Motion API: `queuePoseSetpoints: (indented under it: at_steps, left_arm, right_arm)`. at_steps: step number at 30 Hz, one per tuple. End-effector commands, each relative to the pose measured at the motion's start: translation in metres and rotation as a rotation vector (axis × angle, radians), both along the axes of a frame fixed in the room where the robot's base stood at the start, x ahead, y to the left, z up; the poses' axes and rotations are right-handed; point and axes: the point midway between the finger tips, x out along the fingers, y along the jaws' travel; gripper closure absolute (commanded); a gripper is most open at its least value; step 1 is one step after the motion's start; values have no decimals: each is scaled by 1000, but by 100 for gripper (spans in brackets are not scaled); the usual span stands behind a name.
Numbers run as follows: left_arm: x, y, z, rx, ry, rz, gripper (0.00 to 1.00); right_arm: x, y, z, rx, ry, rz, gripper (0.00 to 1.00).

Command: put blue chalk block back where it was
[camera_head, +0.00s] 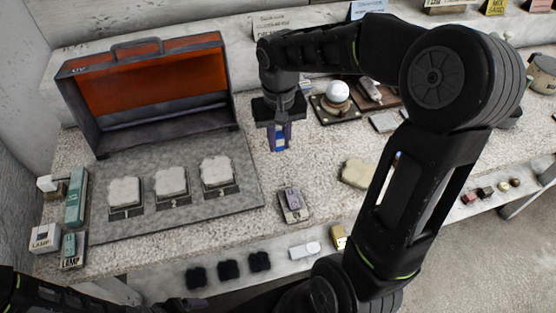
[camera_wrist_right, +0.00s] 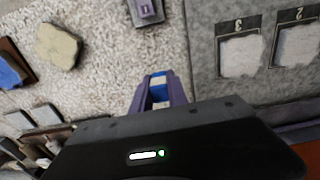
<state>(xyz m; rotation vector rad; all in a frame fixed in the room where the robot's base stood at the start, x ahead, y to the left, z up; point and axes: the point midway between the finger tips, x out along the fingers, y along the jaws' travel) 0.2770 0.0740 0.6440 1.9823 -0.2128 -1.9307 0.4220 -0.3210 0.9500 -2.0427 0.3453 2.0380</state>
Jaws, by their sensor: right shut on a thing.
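The blue chalk block (camera_head: 280,146) is between the fingers of my right gripper (camera_head: 279,139), which is shut on it and points down over the speckled worktop, right of the grey mat. In the wrist view the block's blue and white end (camera_wrist_right: 157,84) shows between the purple fingers (camera_wrist_right: 158,98). I cannot tell how far it is above the worktop.
Three white plaster pieces (camera_head: 171,181) lie on the grey mat (camera_head: 200,211) before an open orange-lined case (camera_head: 150,80). A small purple-topped block (camera_head: 292,198) stands on a plate nearer the front. A beige slab (camera_head: 355,173) and a white sphere (camera_head: 337,92) are to the right.

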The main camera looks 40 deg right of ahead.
Motion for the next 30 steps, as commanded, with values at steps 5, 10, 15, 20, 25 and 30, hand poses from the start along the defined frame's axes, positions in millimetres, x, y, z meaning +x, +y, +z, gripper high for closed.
queuePoseSetpoints:
  at_steps: [5,10,15,20,25,30]
  left_arm:
    - [0,0,3,1,1,1,15]
    - [0,0,3,2,2,1,15]
    - [0,0,3,2,2,1,15]
    - [-1,0,5,2,2,1,15]
    - [-1,1,7,3,3,1,15]
    - [-1,1,6,3,3,1,15]
  right_arm:
    - [-1,0,-30,1,4,-1,100]
    - [0,0,-37,0,0,-1,100]
    - [0,0,-37,0,0,-1,100]
    - [-1,0,-49,1,4,-1,100]
    - [0,0,-71,1,3,-2,100]
    - [0,0,-74,1,0,-2,100]
